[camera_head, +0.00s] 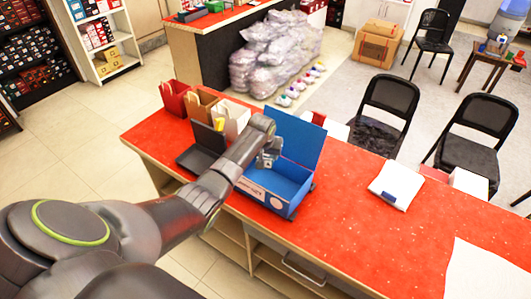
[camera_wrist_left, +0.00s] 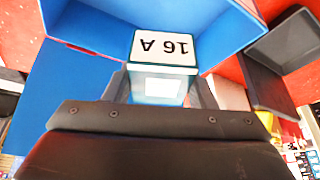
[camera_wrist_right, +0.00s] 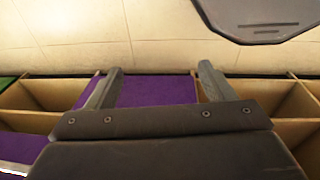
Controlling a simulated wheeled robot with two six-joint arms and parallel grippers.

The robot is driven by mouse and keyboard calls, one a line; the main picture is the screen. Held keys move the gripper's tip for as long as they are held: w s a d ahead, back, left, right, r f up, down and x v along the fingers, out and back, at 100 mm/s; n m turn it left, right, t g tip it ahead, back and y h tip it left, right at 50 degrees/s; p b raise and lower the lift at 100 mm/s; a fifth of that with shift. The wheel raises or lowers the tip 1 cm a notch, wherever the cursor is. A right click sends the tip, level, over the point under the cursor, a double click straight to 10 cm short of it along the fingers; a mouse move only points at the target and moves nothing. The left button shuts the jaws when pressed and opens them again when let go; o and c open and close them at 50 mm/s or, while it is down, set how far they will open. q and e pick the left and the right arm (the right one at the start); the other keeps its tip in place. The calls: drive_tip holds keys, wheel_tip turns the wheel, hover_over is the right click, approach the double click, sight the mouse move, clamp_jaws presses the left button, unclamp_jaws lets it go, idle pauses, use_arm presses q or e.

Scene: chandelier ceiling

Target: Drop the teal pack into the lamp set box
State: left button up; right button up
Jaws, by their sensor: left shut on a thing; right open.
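My left gripper (camera_head: 267,158) is over the open blue lamp set box (camera_head: 300,137) on the red counter. In the left wrist view the teal pack (camera_wrist_left: 163,50), with a white "16 A" label, sits between the fingers, and my left gripper (camera_wrist_left: 163,85) is shut on it. Blue walls of the box (camera_wrist_left: 80,20) show around and beyond the pack. The pack is mostly hidden in the head view, and its height above the box floor is unclear. My right gripper (camera_wrist_right: 157,82) is open and empty, away from the counter top, with a purple surface beyond its fingers.
A dark open tray (camera_head: 198,158) stands left of the box, with red, brown and white bags (camera_head: 174,98) behind. A white packet (camera_head: 397,184) lies to the right on the red counter (camera_head: 335,225). Wooden compartments (camera_wrist_right: 40,100) surround the purple surface by my right gripper.

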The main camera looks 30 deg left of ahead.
use_arm(q)
wheel_tip(320, 180, down, 5)
drive_tip(key=b, duration=0.4)
drive_tip(key=shift+b, duration=0.4)
drive_tip(key=o, duration=1.1)
drive_tip(key=shift+r, duration=0.1)
drive_tip(key=b+v, duration=0.2)
drive_tip(key=v, duration=1.5)
drive_tip(key=shift+s+r, duration=0.1)
drive_tip(key=shift+r, duration=0.05)
